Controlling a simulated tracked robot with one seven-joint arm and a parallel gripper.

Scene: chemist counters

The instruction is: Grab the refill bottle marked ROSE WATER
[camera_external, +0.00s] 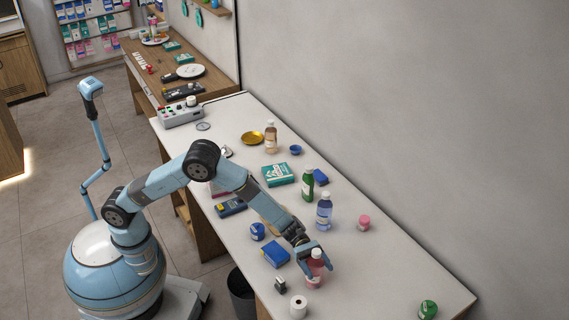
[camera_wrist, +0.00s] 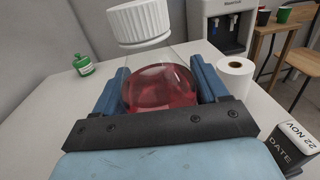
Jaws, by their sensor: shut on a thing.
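A bottle of red-pink liquid with a white cap (camera_external: 316,267) stands on the white counter (camera_external: 390,265) near its front edge. My gripper (camera_external: 314,262) is shut on this bottle, with a finger on each side of it. In the wrist view the red bottle (camera_wrist: 160,88) sits between the blue fingers, with its ribbed white cap (camera_wrist: 139,22) toward the top. Its label cannot be read in either view.
A blue box (camera_external: 275,254), a date block (camera_external: 280,285) and a white paper roll (camera_external: 298,306) are close by. A blue bottle (camera_external: 324,210), green bottle (camera_external: 308,185) and pink jar (camera_external: 364,223) stand behind. A green container (camera_external: 428,309) is at the right. The counter between is bare.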

